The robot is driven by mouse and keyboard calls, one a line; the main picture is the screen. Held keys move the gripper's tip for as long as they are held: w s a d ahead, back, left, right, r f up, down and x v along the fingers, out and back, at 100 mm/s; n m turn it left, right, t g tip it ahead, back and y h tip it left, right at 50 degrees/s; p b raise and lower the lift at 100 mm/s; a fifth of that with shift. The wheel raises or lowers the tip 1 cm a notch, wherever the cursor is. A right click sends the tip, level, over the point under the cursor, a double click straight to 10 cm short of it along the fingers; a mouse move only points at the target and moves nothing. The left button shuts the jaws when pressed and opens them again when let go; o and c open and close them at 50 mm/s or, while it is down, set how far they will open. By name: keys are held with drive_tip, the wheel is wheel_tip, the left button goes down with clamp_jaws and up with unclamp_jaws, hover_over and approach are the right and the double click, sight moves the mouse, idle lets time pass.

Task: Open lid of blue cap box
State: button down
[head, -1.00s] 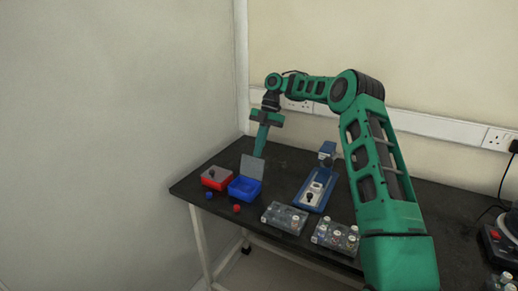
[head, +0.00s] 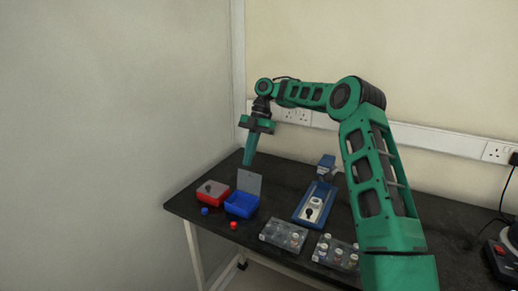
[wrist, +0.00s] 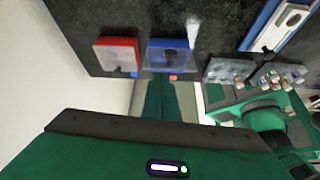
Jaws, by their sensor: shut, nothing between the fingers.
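The blue cap box (head: 240,205) is an open blue bin near the table's front left edge. Its grey translucent lid (head: 249,182) stands raised at the back of the box. The blue box also shows in the wrist view (wrist: 152,60). My gripper (head: 247,164) points down just behind and above the raised lid in the head view. Its fingers are together with nothing between them. Whether they touch the lid is unclear.
A red box (head: 211,198) with a grey lid stands left of the blue box. A blue cap (head: 205,211) and a red cap (head: 233,225) lie in front. A wall is close on the left.

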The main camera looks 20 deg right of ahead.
drive_tip(key=w+d+r, duration=0.2)
drive_tip(key=w+d, duration=0.4)
drive_tip(key=d, duration=0.2)
drive_tip(key=shift+w+r, duration=0.15)
drive_tip(key=shift+r, duration=0.15)
drive_tip(key=shift+d, duration=0.1)
